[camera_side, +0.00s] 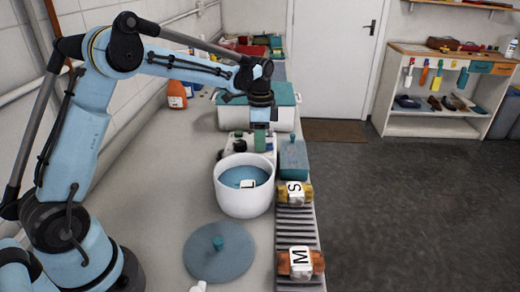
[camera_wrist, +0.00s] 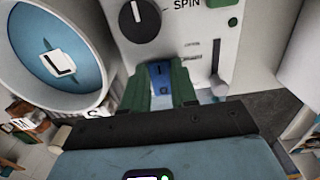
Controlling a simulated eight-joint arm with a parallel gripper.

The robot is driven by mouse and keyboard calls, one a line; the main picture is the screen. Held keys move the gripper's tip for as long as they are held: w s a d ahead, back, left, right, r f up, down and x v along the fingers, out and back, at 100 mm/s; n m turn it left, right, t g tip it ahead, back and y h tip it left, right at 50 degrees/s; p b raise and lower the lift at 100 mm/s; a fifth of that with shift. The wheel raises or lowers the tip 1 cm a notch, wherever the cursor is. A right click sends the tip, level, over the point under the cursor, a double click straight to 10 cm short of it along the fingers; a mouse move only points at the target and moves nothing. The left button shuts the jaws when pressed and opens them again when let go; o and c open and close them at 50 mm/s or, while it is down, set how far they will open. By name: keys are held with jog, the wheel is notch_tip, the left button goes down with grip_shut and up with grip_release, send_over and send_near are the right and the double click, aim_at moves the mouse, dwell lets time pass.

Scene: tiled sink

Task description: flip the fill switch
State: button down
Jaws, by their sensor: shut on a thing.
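A white control panel (camera_wrist: 188,52) with the word SPIN fills the upper middle of the wrist view. In the side view the panel (camera_side: 232,150) is mostly hidden behind the white tub and my gripper. A small blue switch (camera_wrist: 160,72) sits low on the panel; its label, if any, is hidden. My gripper's green fingers (camera_wrist: 160,88) are at either side of the blue switch and appear shut on it. In the side view my gripper (camera_side: 260,140) points down at the panel, behind the tub.
A black knob (camera_wrist: 139,20) and a slider lever (camera_wrist: 217,84) are close to my fingers. The white tub (camera_side: 229,203) holds blue water and an item marked L (camera_side: 248,184). A blue lid (camera_side: 219,258) and a ribbed rack (camera_side: 297,224) with S and M bundles lie nearer.

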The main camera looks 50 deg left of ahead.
jog(key=shift+w+d+r+g+y, duration=0.1)
jog(key=shift+w+d+g+y, duration=0.05)
jog(key=shift+g+y, duration=0.45)
jog(key=shift+w+d+r+g+y, duration=0.1)
jog(key=shift+w+d+g+y, duration=0.05)
jog(key=shift+g+y, duration=0.45)
jog(key=c, duration=0.9)
grip_release()
jog(key=v, duration=1.2)
